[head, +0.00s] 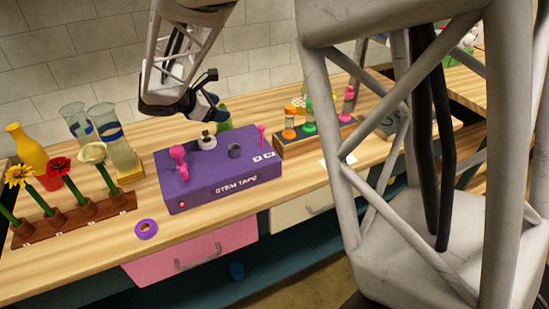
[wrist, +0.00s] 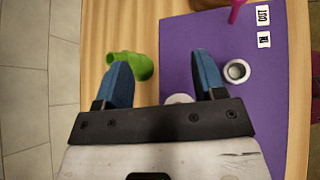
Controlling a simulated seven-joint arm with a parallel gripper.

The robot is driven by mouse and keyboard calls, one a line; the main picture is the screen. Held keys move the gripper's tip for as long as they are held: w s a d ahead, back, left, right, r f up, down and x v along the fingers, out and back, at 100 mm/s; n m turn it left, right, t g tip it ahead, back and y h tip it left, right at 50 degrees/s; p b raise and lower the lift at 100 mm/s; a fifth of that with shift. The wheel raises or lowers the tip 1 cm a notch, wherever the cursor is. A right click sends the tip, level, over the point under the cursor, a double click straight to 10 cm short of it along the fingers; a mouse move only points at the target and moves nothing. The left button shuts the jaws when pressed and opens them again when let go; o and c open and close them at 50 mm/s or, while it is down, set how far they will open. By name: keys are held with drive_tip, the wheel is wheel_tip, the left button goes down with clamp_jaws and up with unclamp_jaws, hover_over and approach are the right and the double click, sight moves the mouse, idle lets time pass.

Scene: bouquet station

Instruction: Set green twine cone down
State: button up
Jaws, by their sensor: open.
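My gripper (head: 207,108) hangs over the back of the purple stem tape box (head: 228,184). In the wrist view its two blue fingers (wrist: 163,75) are spread wide, with nothing held between them. A green object (wrist: 140,64) lies on the wood just behind the box, partly covered by the left finger; I cannot tell whether they touch. It also shows behind the box in the head view (head: 224,117). A green piece (head: 309,127) stands in the dark rack (head: 328,134) at right, between an orange piece (head: 289,130) and a pink one (head: 347,108). I cannot tell which green thing is the twine cone.
The box carries pink knobs (head: 178,155), a white round part (head: 207,142) and a grey ring (head: 235,151). A purple tape roll (head: 146,229) lies in front. A flower rack (head: 72,222), yellow vase (head: 27,148) and glass cylinders (head: 104,122) stand left. The front counter strip is mostly clear.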

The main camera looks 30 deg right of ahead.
drive_tip(key=s+r+m+y, duration=0.2)
drive_tip(key=s+m+y, duration=0.3)
drive_tip(key=s, duration=1.3)
drive_tip(key=s+r+m+y, duration=0.2)
drive_tip(key=s+m+y, duration=0.3)
drive_tip(key=s+m, duration=0.8)
drive_tip(key=s, duration=0.5)
drive_tip(key=shift+s+r+y, duration=0.15)
drive_tip(key=shift+r+y, duration=0.1)
drive_tip(key=shift+y, duration=0.15)
